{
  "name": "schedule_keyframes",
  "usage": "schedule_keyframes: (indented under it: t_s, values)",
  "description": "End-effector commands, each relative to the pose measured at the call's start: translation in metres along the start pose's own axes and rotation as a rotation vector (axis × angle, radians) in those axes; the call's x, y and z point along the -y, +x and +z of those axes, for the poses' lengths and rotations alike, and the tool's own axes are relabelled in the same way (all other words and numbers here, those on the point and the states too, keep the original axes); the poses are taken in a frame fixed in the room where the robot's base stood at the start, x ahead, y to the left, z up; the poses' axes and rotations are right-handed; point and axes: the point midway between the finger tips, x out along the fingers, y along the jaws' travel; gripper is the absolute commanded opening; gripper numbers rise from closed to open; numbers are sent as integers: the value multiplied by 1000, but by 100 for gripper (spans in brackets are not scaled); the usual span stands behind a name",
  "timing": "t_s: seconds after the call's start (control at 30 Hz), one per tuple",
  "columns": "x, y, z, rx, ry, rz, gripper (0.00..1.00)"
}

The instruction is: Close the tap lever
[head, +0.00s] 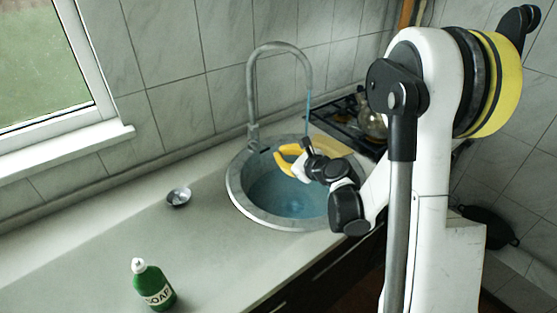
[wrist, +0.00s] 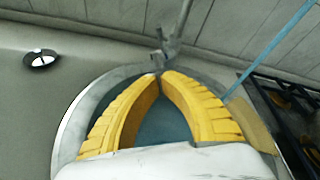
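The grey gooseneck tap (head: 252,100) stands at the back rim of the round sink (head: 236,190). Its base also shows in the wrist view (wrist: 170,50). A small grey part low on the tap, seemingly the lever (wrist: 157,61), shows just beyond my fingertips; its exact position is hard to tell. A thin blue stream of water (head: 307,110) runs from the spout, and it crosses the right of the wrist view (wrist: 270,55). My gripper (head: 280,156) is over the sink, its yellow fingers pointing toward the tap. The fingertips (wrist: 160,74) meet with nothing visible between them.
Blue water lies in the sink. A small metal bowl (head: 179,197) and a green soap bottle (head: 153,284) stand on the counter to the left. A stove with a glass pot (head: 372,122) is at the right. The tiled wall (head: 180,110) rises close behind the tap.

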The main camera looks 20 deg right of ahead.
Motion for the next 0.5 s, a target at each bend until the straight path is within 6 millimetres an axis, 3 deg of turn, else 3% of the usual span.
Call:
schedule_keyframes:
  t_s: [0.17, 0.5]
  values:
    - [-1, 19, 1, 6, 9, -1, 0]
    - [-1, 91, 0, 4, 6, 0, 0]
